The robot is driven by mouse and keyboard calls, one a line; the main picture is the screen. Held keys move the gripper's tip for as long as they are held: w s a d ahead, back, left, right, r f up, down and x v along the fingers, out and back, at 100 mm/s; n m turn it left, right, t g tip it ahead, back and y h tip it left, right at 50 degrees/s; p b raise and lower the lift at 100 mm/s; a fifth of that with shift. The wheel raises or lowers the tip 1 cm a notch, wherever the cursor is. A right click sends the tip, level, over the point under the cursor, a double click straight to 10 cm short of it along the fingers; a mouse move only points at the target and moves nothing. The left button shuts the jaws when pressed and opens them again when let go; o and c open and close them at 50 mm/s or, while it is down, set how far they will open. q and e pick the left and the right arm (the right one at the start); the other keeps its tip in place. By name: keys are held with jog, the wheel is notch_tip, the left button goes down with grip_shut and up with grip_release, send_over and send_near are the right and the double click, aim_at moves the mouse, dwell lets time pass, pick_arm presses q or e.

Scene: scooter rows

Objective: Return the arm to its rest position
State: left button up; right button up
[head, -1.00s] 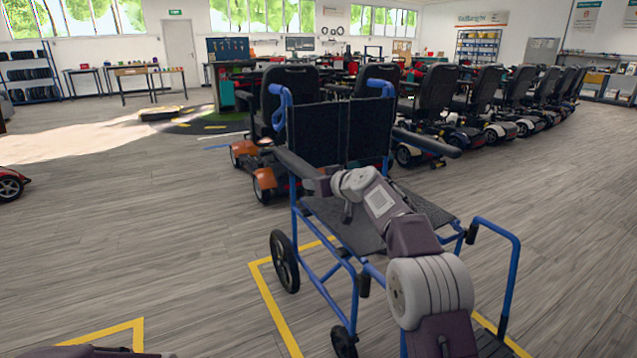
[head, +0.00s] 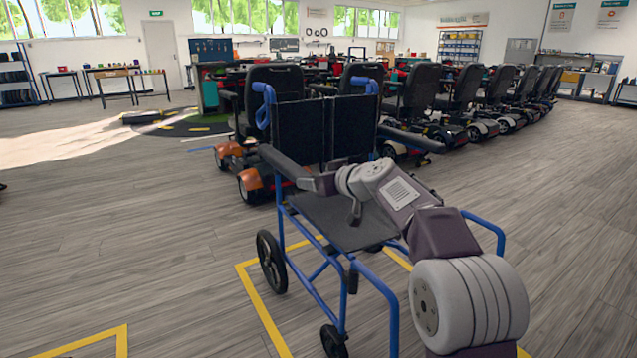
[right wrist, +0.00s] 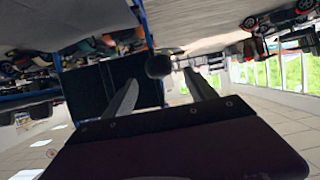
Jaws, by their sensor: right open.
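My right arm (head: 425,232) comes in from the lower right and reaches over the blue-framed wheelchair (head: 335,235). Its gripper (head: 312,183) is by the chair's left armrest, above the dark seat; I cannot tell whether it touches the chair. In the right wrist view the two fingers of the right gripper (right wrist: 160,84) stand apart with nothing held between them. The dark backrest (right wrist: 85,92) and a rounded black end (right wrist: 158,66) show beyond the fingers. My left gripper is not in view.
The wheelchair stands by yellow floor lines (head: 262,310). An orange-trimmed scooter (head: 250,180) is close behind it, and a row of dark-seated scooters (head: 460,105) runs back to the right. The wooden floor (head: 130,240) at left is clear.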

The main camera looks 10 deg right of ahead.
jog(key=shift+s+d, duration=0.1)
jog(key=shift+s, duration=0.1)
